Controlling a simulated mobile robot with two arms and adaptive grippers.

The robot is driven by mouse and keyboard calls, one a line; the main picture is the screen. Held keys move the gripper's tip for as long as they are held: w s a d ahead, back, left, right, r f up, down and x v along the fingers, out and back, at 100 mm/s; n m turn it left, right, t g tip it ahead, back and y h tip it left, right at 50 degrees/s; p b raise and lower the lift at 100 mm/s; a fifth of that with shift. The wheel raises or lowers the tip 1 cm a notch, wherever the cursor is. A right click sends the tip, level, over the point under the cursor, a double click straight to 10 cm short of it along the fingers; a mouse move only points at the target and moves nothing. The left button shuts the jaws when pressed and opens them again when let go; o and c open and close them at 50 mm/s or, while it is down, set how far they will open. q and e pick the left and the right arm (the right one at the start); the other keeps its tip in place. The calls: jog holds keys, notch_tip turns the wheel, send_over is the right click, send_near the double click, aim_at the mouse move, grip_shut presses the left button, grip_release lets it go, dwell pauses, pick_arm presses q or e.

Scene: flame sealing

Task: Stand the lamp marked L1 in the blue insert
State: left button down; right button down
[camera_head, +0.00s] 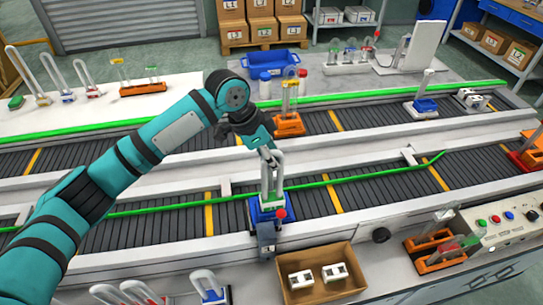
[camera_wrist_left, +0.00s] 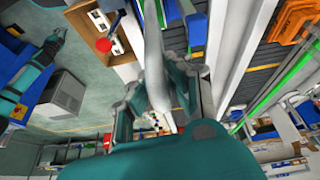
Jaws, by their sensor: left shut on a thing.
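My left gripper (camera_head: 266,152) is shut on a white U-shaped lamp (camera_head: 279,170), which it holds upright by its upper part. The lamp also shows between the fingers in the left wrist view (camera_wrist_left: 155,55). I cannot read a mark on it. The blue insert (camera_head: 262,214) is on the near conveyor, directly below the lamp. The lamp's lower end overlaps the insert in the head view; I cannot tell whether it is seated or just above. My right gripper (camera_wrist_left: 58,36) shows small at the left of the left wrist view, its jaws unclear.
A red ball (camera_head: 281,213) is beside the insert. A cardboard box (camera_head: 322,276) with white parts stands in front. Orange holders (camera_head: 288,125) sit on the far conveyor and at the right. Several U-shaped lamps stand on the left bench (camera_head: 100,112). A green rail (camera_head: 350,182) runs behind the insert.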

pick_arm(q)
jog(key=shift+f, duration=0.55)
dwell(0.4)
jog(key=c, duration=1.2)
grip_release()
jog(key=v, duration=1.2)
jog(key=shift+r, duration=0.1)
